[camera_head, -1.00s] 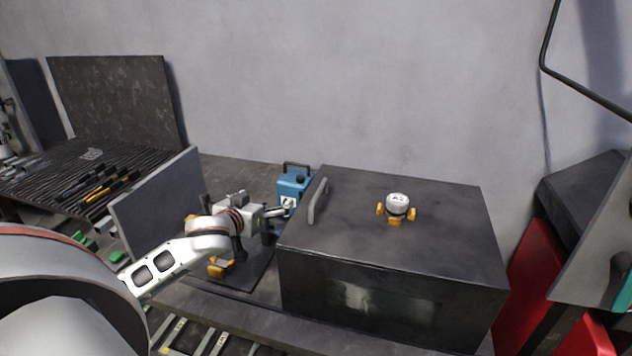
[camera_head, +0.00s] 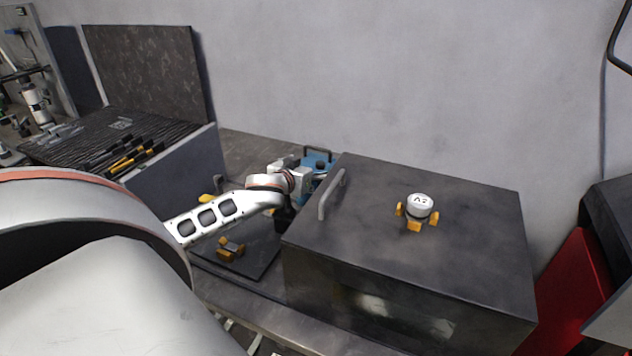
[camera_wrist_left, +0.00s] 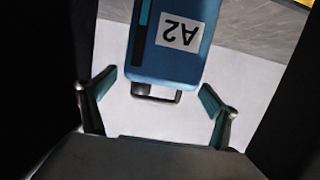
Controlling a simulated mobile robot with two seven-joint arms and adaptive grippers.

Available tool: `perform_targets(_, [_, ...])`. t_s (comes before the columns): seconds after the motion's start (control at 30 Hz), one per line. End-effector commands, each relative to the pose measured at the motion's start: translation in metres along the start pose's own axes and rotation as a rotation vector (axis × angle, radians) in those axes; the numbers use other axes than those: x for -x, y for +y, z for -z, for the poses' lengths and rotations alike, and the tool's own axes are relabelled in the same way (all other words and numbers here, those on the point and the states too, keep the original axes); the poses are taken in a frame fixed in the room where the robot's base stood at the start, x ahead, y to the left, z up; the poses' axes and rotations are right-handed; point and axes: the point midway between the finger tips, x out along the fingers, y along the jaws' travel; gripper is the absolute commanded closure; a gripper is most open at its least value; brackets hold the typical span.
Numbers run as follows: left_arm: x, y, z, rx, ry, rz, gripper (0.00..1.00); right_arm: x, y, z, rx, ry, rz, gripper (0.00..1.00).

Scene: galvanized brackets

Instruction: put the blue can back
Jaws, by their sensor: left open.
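The blue can (camera_head: 317,160) has a dark handle on top and stands behind my left arm, just left of the dark metal box (camera_head: 440,270). In the head view its lower part is hidden by my left wrist. In the left wrist view the blue can (camera_wrist_left: 178,55) carries a white label reading A2, upside down, and its handle points toward my palm. My left gripper (camera_wrist_left: 153,98) is open, with its fingers to either side of the handle and apart from it. In the head view my left gripper (camera_head: 304,184) is partly hidden. My right gripper is not in view.
The box's grey handle (camera_head: 331,194) rises close to my gripper. A dark mat (camera_head: 255,262) with yellow pieces lies under my arm. An upright grey panel (camera_head: 185,180) stands left.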

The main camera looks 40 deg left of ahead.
Motion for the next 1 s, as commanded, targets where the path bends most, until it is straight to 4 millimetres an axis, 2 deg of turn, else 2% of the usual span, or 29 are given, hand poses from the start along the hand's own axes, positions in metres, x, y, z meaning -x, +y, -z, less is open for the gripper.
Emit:
perform_targets(0.13, [-0.0114, -0.0003, 0.0004, 0.001, 0.000, 0.001, 0.11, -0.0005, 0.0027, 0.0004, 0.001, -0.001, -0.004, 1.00])
perform_targets(0.37, [-0.0129, -0.0001, -0.0002, 0.001, 0.000, 0.000, 0.11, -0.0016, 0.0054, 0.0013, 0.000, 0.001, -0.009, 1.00])
perform_targets(0.4, [-0.0129, -0.0001, -0.0002, 0.001, 0.000, 0.000, 0.14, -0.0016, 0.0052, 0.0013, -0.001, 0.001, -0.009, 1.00])
perform_targets(0.6, [-0.0127, -0.0002, -0.0002, 0.000, 0.000, 0.000, 0.66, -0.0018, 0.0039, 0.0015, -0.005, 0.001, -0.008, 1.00])
perform_targets(0.7, [-0.0125, -0.0004, 0.0052, 0.000, 0.009, 0.000, 0.87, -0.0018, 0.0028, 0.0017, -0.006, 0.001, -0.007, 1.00])
perform_targets(1.0, [-0.0116, -0.0006, 0.0079, 0.000, 0.009, 0.001, 0.87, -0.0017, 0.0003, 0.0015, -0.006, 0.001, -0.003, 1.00])
